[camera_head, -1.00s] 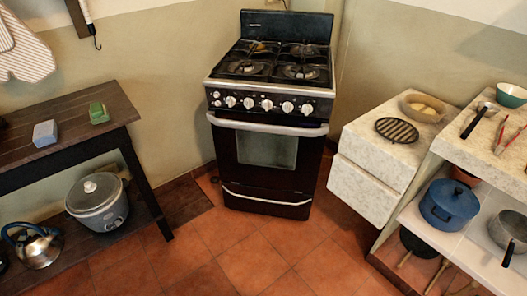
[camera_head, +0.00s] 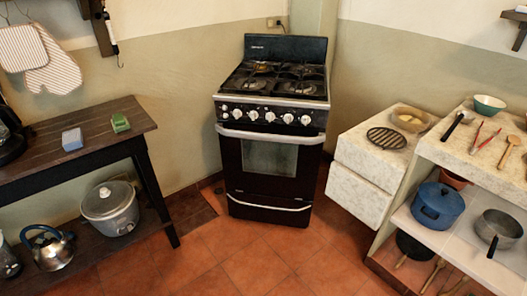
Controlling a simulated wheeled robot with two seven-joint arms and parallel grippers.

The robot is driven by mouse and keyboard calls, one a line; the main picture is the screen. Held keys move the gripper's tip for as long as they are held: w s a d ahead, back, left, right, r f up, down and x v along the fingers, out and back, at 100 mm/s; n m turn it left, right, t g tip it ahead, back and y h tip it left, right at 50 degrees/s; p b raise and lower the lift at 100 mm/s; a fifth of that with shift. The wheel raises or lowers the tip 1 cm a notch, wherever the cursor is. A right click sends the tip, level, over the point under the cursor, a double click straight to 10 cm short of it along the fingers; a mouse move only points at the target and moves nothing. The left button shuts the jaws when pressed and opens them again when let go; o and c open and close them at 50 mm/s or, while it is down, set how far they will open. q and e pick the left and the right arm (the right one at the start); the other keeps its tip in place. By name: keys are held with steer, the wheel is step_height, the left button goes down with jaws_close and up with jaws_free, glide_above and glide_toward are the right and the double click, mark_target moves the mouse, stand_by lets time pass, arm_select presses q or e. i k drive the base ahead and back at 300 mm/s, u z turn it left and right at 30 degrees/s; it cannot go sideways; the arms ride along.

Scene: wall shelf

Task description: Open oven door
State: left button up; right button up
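A black stove with an oven (camera_head: 268,185) stands in the far corner of the room. Its oven door (camera_head: 240,158) is shut and has a small glass window (camera_head: 269,157). A pale horizontal handle (camera_head: 270,134) runs along the top of the door, under a row of white knobs. A lower drawer with a thin curved handle (camera_head: 268,205) is below the door. Neither of my grippers shows in the head view.
A dark wooden table (camera_head: 85,145) is at left, with a slow cooker (camera_head: 110,207) and a kettle (camera_head: 48,248) on its lower shelf. White stone counters (camera_head: 365,150) are at right, holding a blue pot (camera_head: 437,205) below. The tiled floor (camera_head: 260,255) before the stove is clear.

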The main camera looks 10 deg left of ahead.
mark_target(280, 160)
steer(key=z, duration=0.1)
steer(key=k, duration=0.65)
steer(key=u, duration=1.15)
steer(key=i, duration=1.3)
steer(key=z, duration=0.5)
steer(key=i, duration=0.8)
steer(key=z, duration=0.7)
